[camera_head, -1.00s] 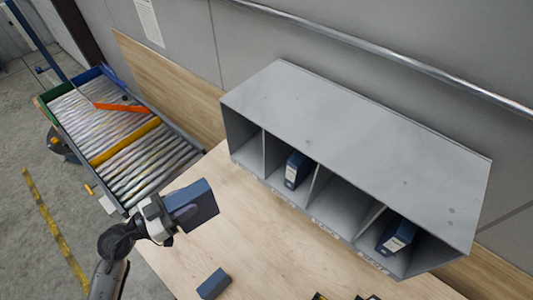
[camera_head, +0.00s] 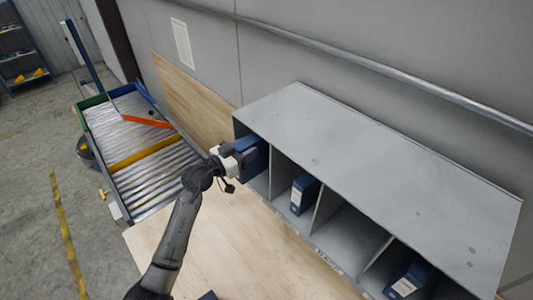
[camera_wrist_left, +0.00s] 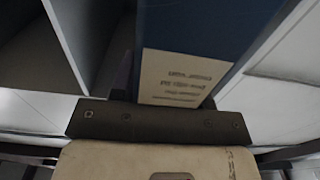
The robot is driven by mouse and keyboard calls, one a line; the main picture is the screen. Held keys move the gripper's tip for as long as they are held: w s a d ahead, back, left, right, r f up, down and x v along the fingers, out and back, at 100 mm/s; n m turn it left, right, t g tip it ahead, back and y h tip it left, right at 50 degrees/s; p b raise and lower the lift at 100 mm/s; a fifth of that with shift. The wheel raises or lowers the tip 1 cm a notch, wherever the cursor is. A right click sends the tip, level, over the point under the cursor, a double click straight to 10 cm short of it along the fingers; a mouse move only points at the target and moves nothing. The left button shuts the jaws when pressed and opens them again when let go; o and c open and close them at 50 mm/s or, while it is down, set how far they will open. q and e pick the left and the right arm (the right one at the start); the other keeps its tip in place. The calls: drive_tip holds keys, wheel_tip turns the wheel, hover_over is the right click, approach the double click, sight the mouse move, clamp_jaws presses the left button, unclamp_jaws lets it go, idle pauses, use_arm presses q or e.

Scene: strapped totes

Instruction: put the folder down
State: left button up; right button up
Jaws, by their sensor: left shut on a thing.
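The held blue folder (camera_head: 257,156) is at the leftmost compartment of the grey shelf unit (camera_head: 385,150), partly inside its opening. My left gripper (camera_head: 235,160) is shut on the folder's near end, just in front of the opening. In the left wrist view the folder (camera_wrist_left: 205,30) stretches away from the jaw bar (camera_wrist_left: 155,122), with a pale printed label on its near face. Whether the folder's bottom touches the compartment floor cannot be told. My right gripper is not in view.
Another blue folder (camera_head: 304,194) stands in the second compartment and one (camera_head: 408,281) leans at the right end. The third compartment looks empty. A blue object (camera_head: 208,296) lies on the wooden table (camera_head: 245,245), cut by the frame edge. A roller conveyor (camera_head: 135,150) stands at left.

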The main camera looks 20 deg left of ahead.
use_arm(q)
drive_tip(key=x, duration=0.8)
wheel_tip(320, 180, down, 7)
drive_tip(key=b, duration=0.2)
drive_tip(key=o, duration=1.1)
drive_tip(key=shift+f, duration=0.1)
drive_tip(key=p+v, duration=0.1)
drive_tip(key=v, duration=1.1)
